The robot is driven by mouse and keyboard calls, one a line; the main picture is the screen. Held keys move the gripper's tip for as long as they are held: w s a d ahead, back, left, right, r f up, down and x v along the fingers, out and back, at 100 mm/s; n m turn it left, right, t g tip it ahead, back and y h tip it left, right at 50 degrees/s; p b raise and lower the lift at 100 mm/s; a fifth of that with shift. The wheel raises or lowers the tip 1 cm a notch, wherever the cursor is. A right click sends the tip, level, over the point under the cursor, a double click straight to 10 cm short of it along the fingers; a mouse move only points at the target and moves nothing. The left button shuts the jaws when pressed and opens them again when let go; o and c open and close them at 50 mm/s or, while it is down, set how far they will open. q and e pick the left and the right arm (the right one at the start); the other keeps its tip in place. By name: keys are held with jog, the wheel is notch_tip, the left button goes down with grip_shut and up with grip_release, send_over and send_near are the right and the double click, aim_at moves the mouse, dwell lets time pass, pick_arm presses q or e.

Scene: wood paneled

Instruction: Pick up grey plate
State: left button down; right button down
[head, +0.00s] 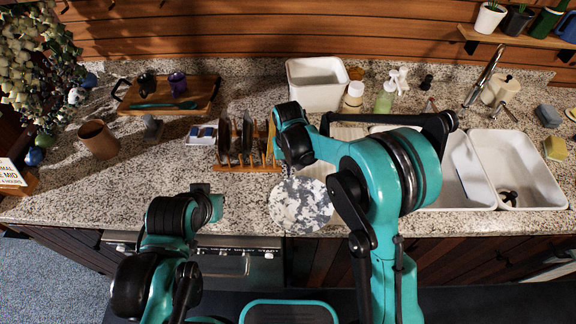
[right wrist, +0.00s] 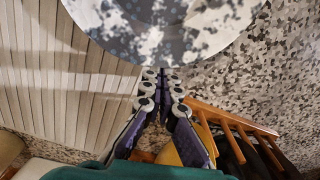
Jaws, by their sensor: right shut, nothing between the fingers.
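The grey plate (head: 300,205) is round with a mottled white and grey surface. It lies at the front edge of the counter, left of my right arm in the head view. In the right wrist view the plate (right wrist: 165,28) fills the top, just beyond the fingertips. My right gripper (right wrist: 162,78) is shut and empty, with its tips close to the plate's rim. Whether they touch it I cannot tell. In the head view its fingers are mostly hidden by my arm. My left arm is at the lower left; its gripper fingers do not show.
A wooden dish rack (head: 246,168) with upright plates stands behind the plate. It also shows in the right wrist view (right wrist: 235,122). A white sink (head: 515,165) is at the right, a white tub (head: 317,85) behind. A brown cup (head: 98,139) and wooden tray (head: 205,92) are left.

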aim_at(292, 192)
jog(key=shift+f, duration=0.4)
jog(key=s, duration=0.3)
jog(key=s+d+b, duration=0.1)
jog(key=s, duration=0.2)
jog(key=shift+d, duration=0.15)
jog(key=shift+w, duration=0.15)
jog(key=shift+r, duration=0.15)
